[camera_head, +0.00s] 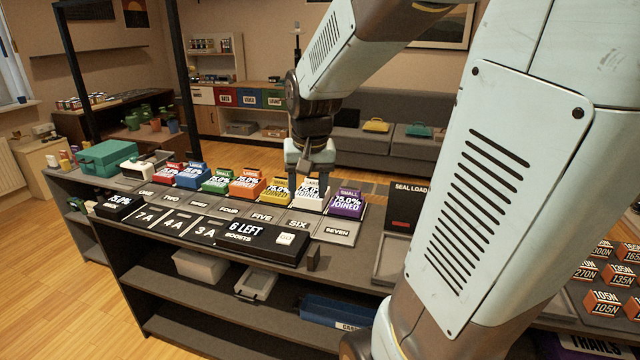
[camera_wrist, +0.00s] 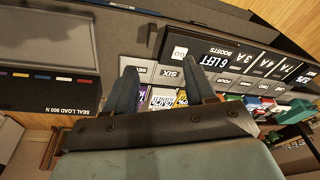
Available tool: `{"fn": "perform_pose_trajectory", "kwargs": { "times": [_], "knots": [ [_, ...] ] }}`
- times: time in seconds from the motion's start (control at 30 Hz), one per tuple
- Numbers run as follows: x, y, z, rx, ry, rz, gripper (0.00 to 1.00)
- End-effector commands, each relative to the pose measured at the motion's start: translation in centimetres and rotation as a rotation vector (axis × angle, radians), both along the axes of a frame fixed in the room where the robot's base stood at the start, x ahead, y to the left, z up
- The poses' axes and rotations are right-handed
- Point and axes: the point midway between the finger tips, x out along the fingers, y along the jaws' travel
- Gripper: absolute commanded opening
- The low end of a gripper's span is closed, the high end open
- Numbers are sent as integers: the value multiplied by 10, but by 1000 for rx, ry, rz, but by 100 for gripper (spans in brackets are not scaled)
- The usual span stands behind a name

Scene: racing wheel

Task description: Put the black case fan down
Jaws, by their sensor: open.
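I cannot make out a black case fan in either view. My gripper (camera_head: 314,176) is over the white block (camera_head: 311,197) near the right end of a row of coloured blocks on the counter. In the wrist view, the two fingers of my gripper (camera_wrist: 160,66) stand apart, with nothing visibly clamped between them. Past them I see the white block (camera_wrist: 162,98), the yellow block (camera_wrist: 181,97) and part of the purple block (camera_wrist: 143,95). I cannot tell whether the fingers touch the white block.
The purple block (camera_head: 347,204) stands right of the white one, the yellow block (camera_head: 275,191) left. Numbered grey pads (camera_head: 298,225) lie in front, then a black "6 LEFT" panel (camera_head: 247,237). A seal-load tray (camera_head: 393,254) is to the right. A small black box (camera_head: 118,206) sits left.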

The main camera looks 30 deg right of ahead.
Motion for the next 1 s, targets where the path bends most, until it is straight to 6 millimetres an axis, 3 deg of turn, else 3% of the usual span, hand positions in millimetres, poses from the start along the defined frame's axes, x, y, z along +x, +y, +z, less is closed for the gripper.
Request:
{"fn": "perform_pose_trajectory", "kwargs": {
  "times": [0.3,0.6,0.83,1.0],
  "knots": [
    [-59,19,46,-50,-137,172,55],
    [-108,29,68,-86,-244,311,55],
    [-121,34,71,-97,-271,347,55],
    [-106,30,67,-93,-239,303,55]
  ]
}}
